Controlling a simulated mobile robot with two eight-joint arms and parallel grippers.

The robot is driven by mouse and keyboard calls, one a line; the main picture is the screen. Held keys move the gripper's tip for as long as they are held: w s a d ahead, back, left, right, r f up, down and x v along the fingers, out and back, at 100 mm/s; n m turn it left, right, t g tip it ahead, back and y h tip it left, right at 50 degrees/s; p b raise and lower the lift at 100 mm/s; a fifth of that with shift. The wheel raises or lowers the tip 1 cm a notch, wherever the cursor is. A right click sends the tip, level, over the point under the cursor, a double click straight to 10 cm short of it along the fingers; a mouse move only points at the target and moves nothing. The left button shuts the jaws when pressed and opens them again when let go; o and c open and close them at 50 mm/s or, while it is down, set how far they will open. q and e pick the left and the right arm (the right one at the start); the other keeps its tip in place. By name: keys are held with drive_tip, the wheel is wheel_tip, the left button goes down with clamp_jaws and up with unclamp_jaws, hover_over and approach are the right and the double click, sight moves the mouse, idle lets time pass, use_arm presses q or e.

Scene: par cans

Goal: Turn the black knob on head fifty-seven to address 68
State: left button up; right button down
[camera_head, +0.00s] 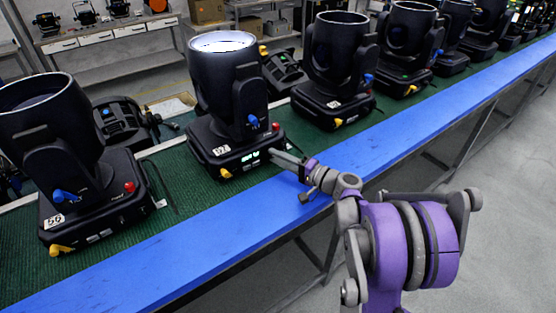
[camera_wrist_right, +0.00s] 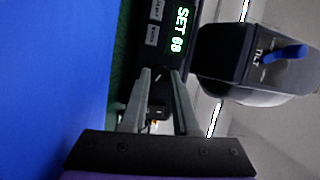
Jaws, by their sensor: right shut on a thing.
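Head fifty-seven (camera_head: 222,70) stands on the green belt with its lit lens facing up and a "57" label on its base. Its small display (camera_head: 250,156) glows in the head view; in the wrist view the display (camera_wrist_right: 181,28) reads "SET" and digits, seemingly 08, though they are too blurred to be sure. My right gripper (camera_head: 277,156) reaches the front of that base from the right. In the wrist view its fingertips (camera_wrist_right: 163,76) are closed at the panel beside the display, on the black knob, which they mostly hide. My left gripper is not in view.
Head fifty-six (camera_head: 75,170) stands to the left, and another head (camera_head: 335,65) to the right, with several more beyond. The blue rail (camera_head: 180,245) runs along the belt's front, under my right wrist. The grey floor (camera_head: 500,200) at right is clear.

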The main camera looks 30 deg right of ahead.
idle(0.4)
drive_tip(key=c, duration=0.9)
unclamp_jaws()
drive_tip(key=shift+c, duration=0.2)
drive_tip(key=b+v, duration=0.1)
drive_tip(key=v, duration=0.9)
drive_tip(key=shift+s+d+f, duration=0.1)
drive_tip(key=shift+s+d, duration=0.1)
drive_tip(key=shift+s, duration=0.15)
